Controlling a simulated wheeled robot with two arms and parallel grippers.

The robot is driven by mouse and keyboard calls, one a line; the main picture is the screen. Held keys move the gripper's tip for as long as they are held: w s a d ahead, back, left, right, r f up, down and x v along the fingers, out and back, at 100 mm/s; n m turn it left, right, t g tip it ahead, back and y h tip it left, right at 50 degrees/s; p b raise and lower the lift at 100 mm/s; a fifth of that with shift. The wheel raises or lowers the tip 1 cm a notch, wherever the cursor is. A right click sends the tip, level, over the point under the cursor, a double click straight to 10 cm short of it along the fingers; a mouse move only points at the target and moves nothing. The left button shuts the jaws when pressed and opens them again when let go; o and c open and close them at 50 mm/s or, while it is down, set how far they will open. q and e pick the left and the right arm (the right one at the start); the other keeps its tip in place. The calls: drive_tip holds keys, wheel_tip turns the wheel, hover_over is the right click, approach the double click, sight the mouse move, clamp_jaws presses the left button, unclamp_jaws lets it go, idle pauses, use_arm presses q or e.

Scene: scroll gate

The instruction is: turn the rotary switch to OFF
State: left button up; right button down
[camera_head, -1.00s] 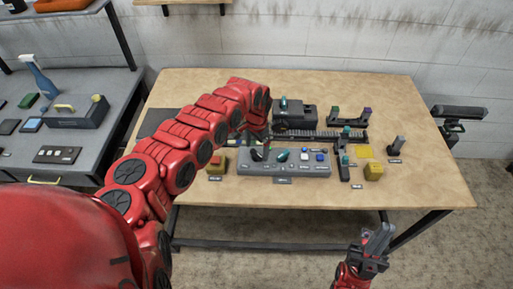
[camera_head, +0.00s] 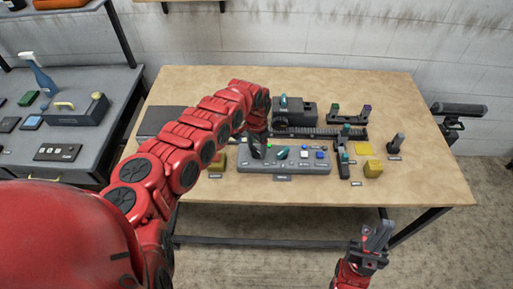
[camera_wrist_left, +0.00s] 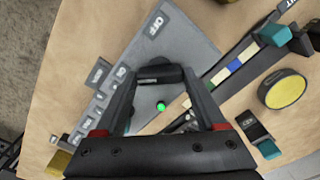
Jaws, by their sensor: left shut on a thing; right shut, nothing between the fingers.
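My left gripper (camera_head: 258,153) is over the panel's left part. In the left wrist view its fingers (camera_wrist_left: 160,76) are shut on a dark knob (camera_wrist_left: 160,70), which appears to be the rotary switch. Its pointing direction is hidden by the fingers. A small green lamp (camera_wrist_left: 160,106) is lit beside it. My right gripper (camera_head: 378,238) is shut and empty, in front of the table.
A yellow block (camera_head: 373,169) stands right.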

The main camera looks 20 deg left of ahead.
use_arm(q)
drive_tip(key=shift+f+m, duration=0.1)
drive_tip(key=shift+m, duration=0.2)
drive_tip(key=shift+m+b, duration=0.5)
drive_tip(key=shift+b, duration=0.05)
drive_tip(key=shift+m+b, duration=0.7)
drive_tip(key=shift+m, duration=0.5)
drive_tip(key=m+b, duration=0.2)
drive_tip(key=m, duration=0.3)
drive_tip(key=shift+f+m, duration=0.1)
drive_tip(key=shift+m, duration=0.2)
drive_tip(key=m+b, duration=0.3)
drive_tip(key=m, duration=0.2)
drive_tip(key=shift+m+b, duration=1.15)
drive_tip(key=shift+m, duration=0.45)
